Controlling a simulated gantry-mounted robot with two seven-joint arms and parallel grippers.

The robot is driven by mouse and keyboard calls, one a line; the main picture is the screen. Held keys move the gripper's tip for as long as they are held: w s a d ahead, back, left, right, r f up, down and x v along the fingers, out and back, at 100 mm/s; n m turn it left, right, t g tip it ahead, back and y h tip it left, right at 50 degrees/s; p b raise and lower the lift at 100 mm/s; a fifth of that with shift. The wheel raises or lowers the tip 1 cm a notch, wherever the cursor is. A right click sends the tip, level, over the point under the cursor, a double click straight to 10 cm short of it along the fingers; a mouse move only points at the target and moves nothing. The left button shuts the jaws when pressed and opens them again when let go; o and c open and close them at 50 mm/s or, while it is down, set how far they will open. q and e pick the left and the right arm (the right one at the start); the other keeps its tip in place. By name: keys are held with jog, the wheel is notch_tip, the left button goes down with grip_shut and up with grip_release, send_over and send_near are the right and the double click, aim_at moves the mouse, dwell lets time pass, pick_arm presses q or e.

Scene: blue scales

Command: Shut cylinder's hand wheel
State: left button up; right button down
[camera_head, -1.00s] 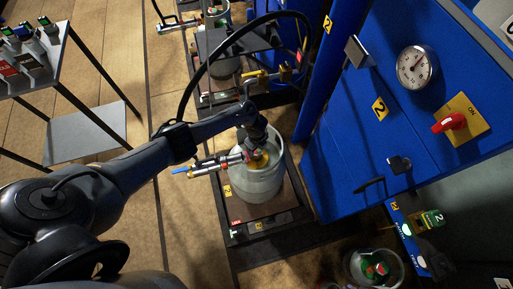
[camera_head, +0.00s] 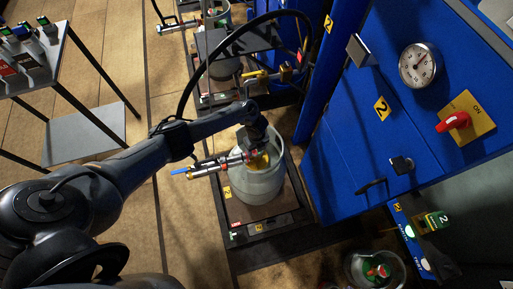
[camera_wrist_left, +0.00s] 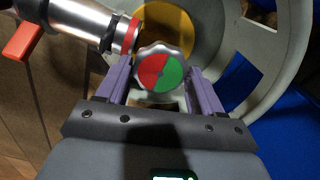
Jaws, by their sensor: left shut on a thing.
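The grey gas cylinder (camera_head: 258,185) stands upright on a scale platform. Its hand wheel (camera_wrist_left: 164,72) has a scalloped metal rim and a red and green face, and shows in the left wrist view. My left gripper (camera_wrist_left: 160,78) has its purple fingers on both sides of the wheel and is shut on it. In the head view my left gripper (camera_head: 258,148) is over the cylinder's top, and its fingers largely hide the wheel. A metal connector (camera_wrist_left: 82,22) with a red ring and an orange-red lever joins beside the wheel. My right gripper is not in view.
The blue scale cabinet (camera_head: 345,140) stands right of the cylinder, with a dial gauge (camera_head: 417,65) and a red knob (camera_head: 453,121). A black hose (camera_head: 190,85) arches above my arm. A rack (camera_head: 85,135) is at left.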

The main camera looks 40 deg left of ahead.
pick_arm(q)
jog(key=o, duration=1)
jog(key=shift+o, duration=0.2)
jog(key=shift+r+p, duration=0.4)
jog(key=shift+r, duration=0.25)
notch_tip(320, 180, up, 10)
jog(key=p, duration=0.4)
jog(key=shift+f, duration=0.25)
jog(key=shift+d, duration=0.1)
